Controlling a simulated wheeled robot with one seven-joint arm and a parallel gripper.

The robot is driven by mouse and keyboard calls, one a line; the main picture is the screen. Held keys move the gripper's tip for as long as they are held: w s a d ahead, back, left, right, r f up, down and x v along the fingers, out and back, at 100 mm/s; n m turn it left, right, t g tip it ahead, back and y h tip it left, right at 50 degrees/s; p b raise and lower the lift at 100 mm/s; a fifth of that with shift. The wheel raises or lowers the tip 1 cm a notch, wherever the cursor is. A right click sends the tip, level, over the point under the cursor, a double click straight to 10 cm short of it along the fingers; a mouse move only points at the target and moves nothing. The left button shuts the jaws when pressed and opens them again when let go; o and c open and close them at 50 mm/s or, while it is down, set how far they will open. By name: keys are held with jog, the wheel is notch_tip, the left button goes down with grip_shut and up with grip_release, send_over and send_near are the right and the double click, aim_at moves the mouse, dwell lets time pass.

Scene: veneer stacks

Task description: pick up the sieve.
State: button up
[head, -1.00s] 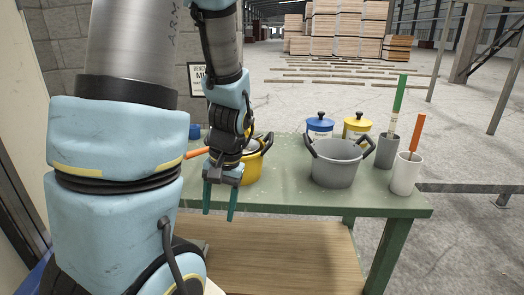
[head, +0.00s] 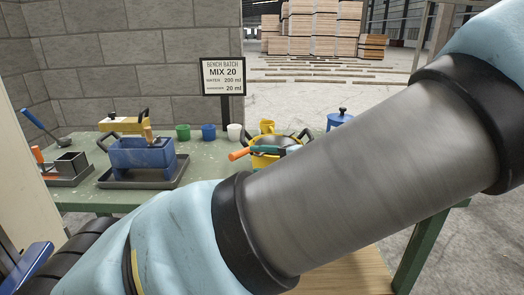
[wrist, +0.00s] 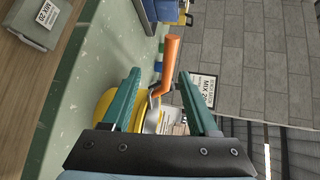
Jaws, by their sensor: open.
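The sieve's orange handle (head: 238,154) sticks out to the left over the yellow pot (head: 268,160) on the green bench. In the wrist view the orange handle (wrist: 172,58) and its bent metal neck lie in line with the gap between my fingers. My gripper (wrist: 160,74) is open, with one teal finger on each side of the handle in that picture; contact cannot be told. The rest of the sieve is largely hidden behind my gripper there. In the head view my own arm hides most of the gripper.
On the green bench (head: 205,165) a blue box (head: 143,155) stands in a dark tray at left. Green (head: 183,131), blue (head: 208,131) and white (head: 234,132) cups stand behind. A sign (head: 223,77) rises at the back. A blue lidded tin (head: 339,119) is right of the pot.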

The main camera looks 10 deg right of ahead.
jog(key=w+a+f+t+p, duration=0.1)
jog(key=w+a+p, duration=0.2)
jog(key=w, duration=0.6)
jog(key=shift+w+a+f, duration=0.2)
jog(key=shift+w+a, duration=0.2)
jog(key=shift+a, duration=0.15)
grip_shut()
dwell(1.1)
